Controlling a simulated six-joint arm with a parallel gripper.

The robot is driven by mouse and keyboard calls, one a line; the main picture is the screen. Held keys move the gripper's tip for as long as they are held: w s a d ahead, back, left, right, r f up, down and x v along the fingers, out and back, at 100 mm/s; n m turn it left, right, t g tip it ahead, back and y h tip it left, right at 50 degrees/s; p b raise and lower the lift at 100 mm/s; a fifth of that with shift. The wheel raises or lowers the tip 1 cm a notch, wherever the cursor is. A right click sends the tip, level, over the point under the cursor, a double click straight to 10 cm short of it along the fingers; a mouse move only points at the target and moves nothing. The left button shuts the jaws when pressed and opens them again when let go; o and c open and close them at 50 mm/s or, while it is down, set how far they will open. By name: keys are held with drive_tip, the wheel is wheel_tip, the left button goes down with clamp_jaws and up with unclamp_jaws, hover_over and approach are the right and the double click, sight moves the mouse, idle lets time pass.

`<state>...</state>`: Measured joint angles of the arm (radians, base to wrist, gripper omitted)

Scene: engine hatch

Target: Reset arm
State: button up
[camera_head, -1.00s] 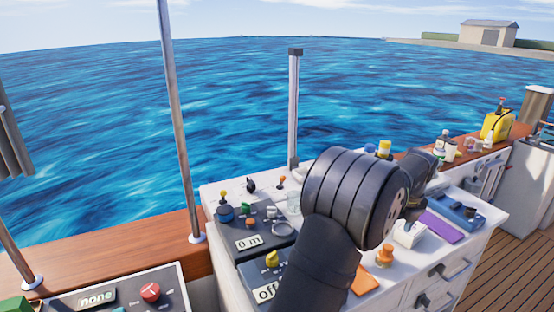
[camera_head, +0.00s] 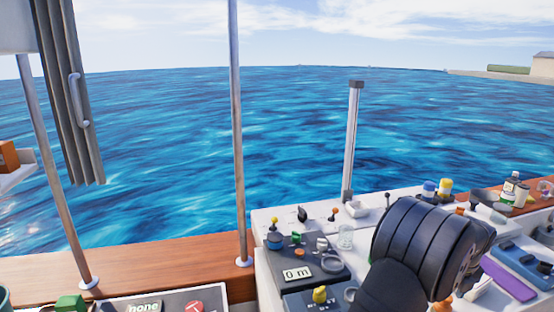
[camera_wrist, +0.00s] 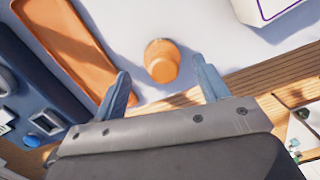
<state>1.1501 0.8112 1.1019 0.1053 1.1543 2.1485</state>
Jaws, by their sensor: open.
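My gripper (camera_wrist: 165,90) shows in the wrist view with its two blue-grey fingers spread apart and nothing between them. An orange knob-like piece (camera_wrist: 161,61) stands on the white worktop just beyond the fingertips, apart from both. In the head view my dark, ribbed arm covers part of the worktop at the lower right, and my gripper is hidden there.
An orange tray (camera_wrist: 65,45) lies left of the fingers in the wrist view. In the head view, a dark control panel (camera_head: 297,258), a clear glass (camera_head: 345,237), a purple pad (camera_head: 508,278) and a blue device (camera_head: 525,262) crowd the white worktop. A metal post (camera_head: 352,145) rises behind it.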

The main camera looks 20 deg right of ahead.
drive_tip(key=shift+f, duration=1.35)
wheel_tip(320, 180, up, 11)
drive_tip(key=s, duration=0.2)
drive_tip(key=f, duration=0.4)
drive_tip(key=w+f, duration=0.1)
drive_tip(key=f, duration=0.3)
drive_tip(key=w+f, duration=0.1)
drive_tip(key=f, duration=0.3)
drive_tip(key=shift+f, duration=0.1)
drive_tip(key=r, duration=0.5)
drive_tip(key=shift+s+r, duration=0.1)
drive_tip(key=shift+s, duration=0.2)
drive_tip(key=s+r, duration=0.7)
drive_tip(key=s, duration=0.5)
wheel_tip(320, 180, up, 4)
drive_tip(key=r+n, duration=0.1)
drive_tip(key=n, duration=0.2)
hover_over(446, 309)
drive_tip(key=w+a, duration=0.9)
drive_tip(key=w+a+n, duration=0.3)
drive_tip(key=w+a, duration=1.1)
drive_tip(key=w, duration=0.2)
drive_tip(key=shift+f+n+y, duration=0.25)
drive_tip(key=shift+n+y, duration=0.05)
drive_tip(key=shift+y, duration=0.1)
